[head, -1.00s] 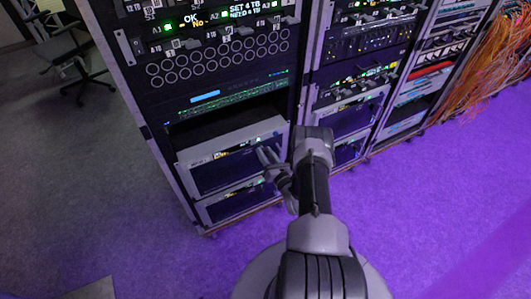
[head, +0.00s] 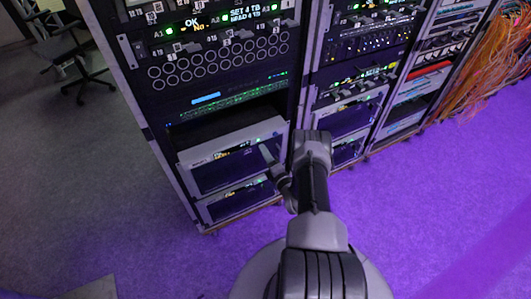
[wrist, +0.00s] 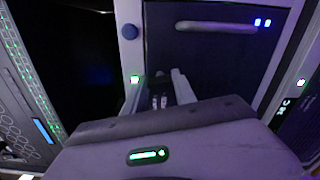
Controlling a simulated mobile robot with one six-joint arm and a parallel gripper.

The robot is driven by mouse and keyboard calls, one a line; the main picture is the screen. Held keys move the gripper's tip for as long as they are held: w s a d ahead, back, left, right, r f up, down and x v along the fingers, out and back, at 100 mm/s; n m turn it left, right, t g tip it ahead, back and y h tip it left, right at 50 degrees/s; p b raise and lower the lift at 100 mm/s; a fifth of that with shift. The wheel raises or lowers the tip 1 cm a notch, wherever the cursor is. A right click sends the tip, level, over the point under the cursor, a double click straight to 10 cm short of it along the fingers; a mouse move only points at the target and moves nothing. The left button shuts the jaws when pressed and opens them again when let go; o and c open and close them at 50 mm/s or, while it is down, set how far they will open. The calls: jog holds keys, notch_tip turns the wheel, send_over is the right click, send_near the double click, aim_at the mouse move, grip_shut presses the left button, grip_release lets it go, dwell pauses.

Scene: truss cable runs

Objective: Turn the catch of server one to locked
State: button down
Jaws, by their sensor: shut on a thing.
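My gripper shows in the head view (head: 267,156) and the wrist view (wrist: 159,92). It is at the right part of the front of a grey-framed server unit (head: 190,163), low in the left rack. In the wrist view, its pale fingers straddle a small pale piece at the dark server front (wrist: 215,60). The gripper is shut on this piece, which appears to be the catch. Its shape and angle are mostly hidden by the fingers and gripper body. I cannot read which server is number one.
A second grey-framed unit (head: 240,201) sits just below. More racks stand to the right, with orange cables (head: 480,65). The floor in front is clear.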

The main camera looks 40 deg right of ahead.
jog(key=shift+m, duration=1.2)
jog(key=c, duration=1)
grip_release()
jog(key=shift+s, duration=0.1)
jog(key=p+v, duration=0.5)
jog(key=v, duration=1.2)
jog(key=shift+s, duration=0.15)
